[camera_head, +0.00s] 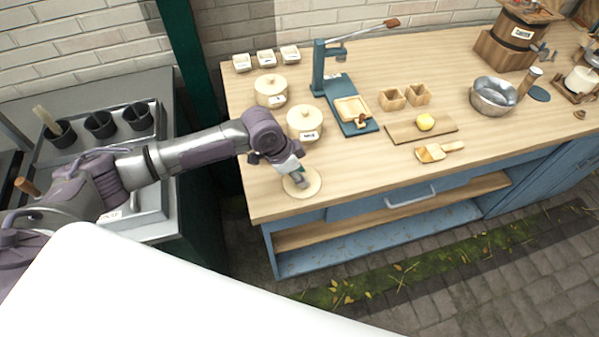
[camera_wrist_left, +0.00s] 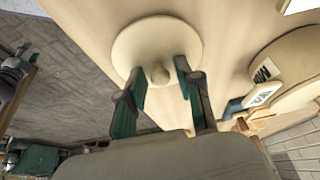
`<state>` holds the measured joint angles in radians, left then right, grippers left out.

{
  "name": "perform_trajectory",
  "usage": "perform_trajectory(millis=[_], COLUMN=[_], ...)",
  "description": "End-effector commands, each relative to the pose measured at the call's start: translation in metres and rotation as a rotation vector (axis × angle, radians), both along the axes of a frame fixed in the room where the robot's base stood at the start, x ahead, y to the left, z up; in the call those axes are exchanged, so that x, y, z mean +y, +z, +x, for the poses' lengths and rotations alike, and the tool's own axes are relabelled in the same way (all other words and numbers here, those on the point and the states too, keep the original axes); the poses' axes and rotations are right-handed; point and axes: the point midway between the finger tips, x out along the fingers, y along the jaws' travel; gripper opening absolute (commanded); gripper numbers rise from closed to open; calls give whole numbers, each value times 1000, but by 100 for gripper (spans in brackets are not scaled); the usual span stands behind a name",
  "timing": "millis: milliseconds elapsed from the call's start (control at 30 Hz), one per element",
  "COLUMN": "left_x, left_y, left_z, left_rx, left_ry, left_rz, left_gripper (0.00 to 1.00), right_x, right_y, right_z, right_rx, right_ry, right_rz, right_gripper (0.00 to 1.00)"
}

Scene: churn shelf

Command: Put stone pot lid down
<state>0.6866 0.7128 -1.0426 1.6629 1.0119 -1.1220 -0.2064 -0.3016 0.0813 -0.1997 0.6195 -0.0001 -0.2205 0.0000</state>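The stone pot lid (camera_head: 312,187), a pale round disc, lies on the wooden tabletop (camera_head: 365,190) near its front left corner. My left gripper (camera_head: 291,176) is over the lid. In the wrist view its two green fingers (camera_wrist_left: 160,68) stand apart on either side of the knob, with a visible gap on both sides. Two cream stone pots, a nearer one (camera_head: 294,124) and a farther one (camera_head: 267,98), stand behind the lid. My right gripper is out of view.
A blue press (camera_head: 318,72) with a wooden tray stands beyond the pots. A board (camera_head: 400,131) with a yellow lump, a wooden scoop (camera_head: 430,153) and a metal bowl (camera_head: 487,100) lie to the right. The table's front edge is close to the lid. Bare tabletop lies right of it.

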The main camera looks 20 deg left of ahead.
Motion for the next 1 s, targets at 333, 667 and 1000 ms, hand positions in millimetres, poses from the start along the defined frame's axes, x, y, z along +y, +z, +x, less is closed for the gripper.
perform_trajectory(millis=[333,667,1000], left_x=[0,17,35], left_y=[2,49,105], left_z=[0,-10,-23], left_rx=[0,-4,-2], left_ry=[0,1,1], left_rz=[0,1,0], left_gripper=[45,45,45], right_x=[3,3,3], right_y=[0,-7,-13], right_z=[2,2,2], right_rx=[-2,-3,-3], right_ry=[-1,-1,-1], right_rz=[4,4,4], right_gripper=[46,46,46])
